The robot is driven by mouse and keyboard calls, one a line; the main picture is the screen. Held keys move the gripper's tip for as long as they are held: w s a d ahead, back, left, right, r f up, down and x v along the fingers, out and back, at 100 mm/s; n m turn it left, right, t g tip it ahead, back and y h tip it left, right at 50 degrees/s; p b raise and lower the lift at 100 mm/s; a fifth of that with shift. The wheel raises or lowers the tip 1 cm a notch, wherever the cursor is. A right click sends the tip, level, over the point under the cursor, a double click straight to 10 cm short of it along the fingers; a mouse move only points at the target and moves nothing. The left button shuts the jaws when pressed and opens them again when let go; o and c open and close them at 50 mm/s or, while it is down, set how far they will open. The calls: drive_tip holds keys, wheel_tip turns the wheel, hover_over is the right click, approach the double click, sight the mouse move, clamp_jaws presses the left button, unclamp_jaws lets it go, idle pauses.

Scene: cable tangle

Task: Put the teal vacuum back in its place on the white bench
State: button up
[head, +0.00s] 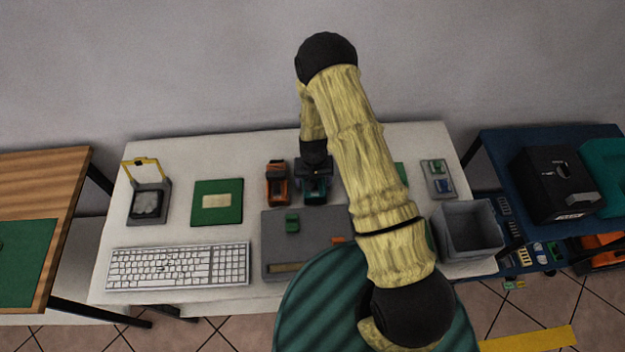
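The teal vacuum (315,196) is at the back middle of the white bench (235,154), right beside a similar orange tool. My gripper (315,174) points down directly over the teal vacuum and covers its upper part. The fingers are dark and small here, so I cannot tell whether they are closed on it. I also cannot tell whether the vacuum rests on the bench or hangs just above it.
The orange tool (277,184) stands close at the left. A grey tray (278,240) lies in front, with a keyboard (178,267) to its left. A grey bin (469,231) stands at the right. My arm hides the bench's right middle.

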drive_tip(key=shift+o, duration=0.3)
drive_tip(key=shift+d, duration=0.15)
drive_tip(key=shift+r, duration=0.1)
drive_tip(key=shift+r, duration=0.15)
wheel_tip(320, 180, up, 12)
drive_tip(key=b, duration=0.3)
idle(0.5)
